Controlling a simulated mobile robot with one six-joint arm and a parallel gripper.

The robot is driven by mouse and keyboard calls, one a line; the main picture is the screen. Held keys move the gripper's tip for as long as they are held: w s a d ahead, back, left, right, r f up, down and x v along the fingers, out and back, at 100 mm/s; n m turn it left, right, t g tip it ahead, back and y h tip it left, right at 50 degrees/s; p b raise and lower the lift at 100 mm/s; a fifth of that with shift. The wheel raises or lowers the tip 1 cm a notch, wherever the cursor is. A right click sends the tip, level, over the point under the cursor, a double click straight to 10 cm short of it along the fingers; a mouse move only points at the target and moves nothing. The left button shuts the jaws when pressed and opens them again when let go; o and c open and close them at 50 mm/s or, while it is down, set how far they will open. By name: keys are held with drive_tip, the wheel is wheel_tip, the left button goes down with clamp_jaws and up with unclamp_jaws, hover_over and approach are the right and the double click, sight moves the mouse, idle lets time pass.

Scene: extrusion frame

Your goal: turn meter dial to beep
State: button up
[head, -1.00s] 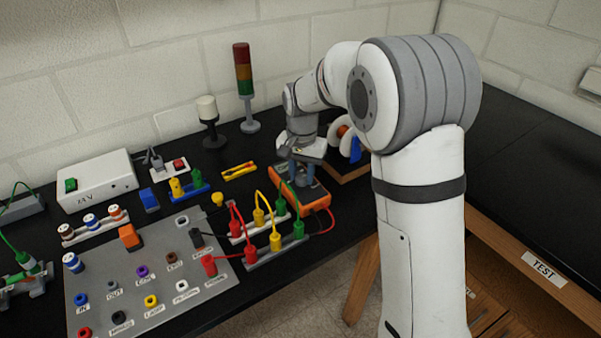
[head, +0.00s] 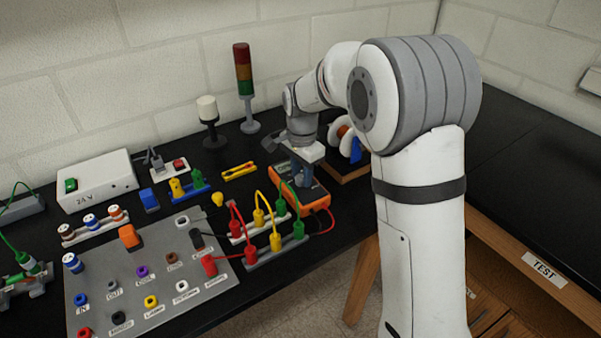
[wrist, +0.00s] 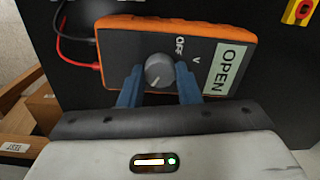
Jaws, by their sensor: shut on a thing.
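The orange and dark grey meter (head: 312,196) lies on the black bench under my gripper. It also shows in the wrist view (wrist: 215,62), with a pale display reading "OPEN" (wrist: 229,68). Its round grey dial (wrist: 159,69) has a light pointer line, and the labels "OFF" and "V" are beside it. My gripper (wrist: 158,84) has its blue fingers shut on the dial, one on each side. In the head view my gripper (head: 303,176) is over the meter, and the dial is hidden there.
Red, yellow and green plugs (head: 259,217) with leads stand close to the left of the meter. A wooden-based spool stand (head: 350,172) is just right of it. A signal tower (head: 244,85) stands behind. A grey socket panel (head: 150,275) is at the front left.

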sight(302, 177)
idle(0.3)
drive_tip(key=o, duration=1)
drive_tip(key=shift+r, duration=3.9)
drive_tip(key=s+d+r+n+t, duration=0.1)
drive_tip(key=s+d+r+n, duration=0.25)
drive_tip(key=s+d, duration=0.7)
drive_tip(key=s+d+f+n, duration=0.1)
drive_tip(key=s+n, duration=0.1)
drive_tip(key=s, duration=0.3)
drive_tip(key=s+d+f+n+t, duration=0.1)
drive_tip(key=s+d+n, duration=0.1)
drive_tip(key=s, duration=0.3)
drive_tip(key=s+d+f+n, duration=0.2)
drive_tip(key=s, duration=0.3)
drive_tip(key=shift+s+d+t, duration=0.25)
drive_tip(key=shift+s+t, duration=0.05)
drive_tip(key=shift+t, duration=0.1)
